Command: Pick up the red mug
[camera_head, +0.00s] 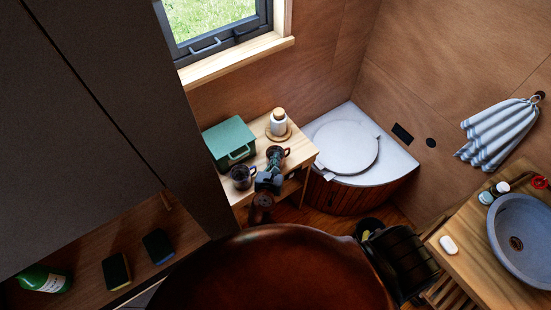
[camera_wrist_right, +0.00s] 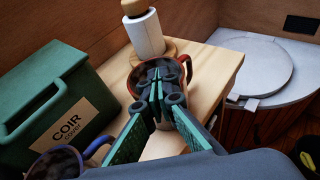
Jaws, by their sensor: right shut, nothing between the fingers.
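The red mug (camera_head: 285,152) stands on the small wooden table, with its red handle to the right. It also shows in the right wrist view (camera_wrist_right: 189,82), partly hidden behind my fingers. My right gripper (camera_head: 273,160) is at the mug, its fingers shut together and empty. In the right wrist view the fingertips (camera_wrist_right: 158,72) overlap the mug's opening. I cannot tell whether they are inside it or above it. My left gripper is not in view.
A dark mug with a blue handle (camera_head: 242,177) stands left of the gripper. A green coir box (camera_head: 229,138) is behind it. The table's right edge is close to the mug.

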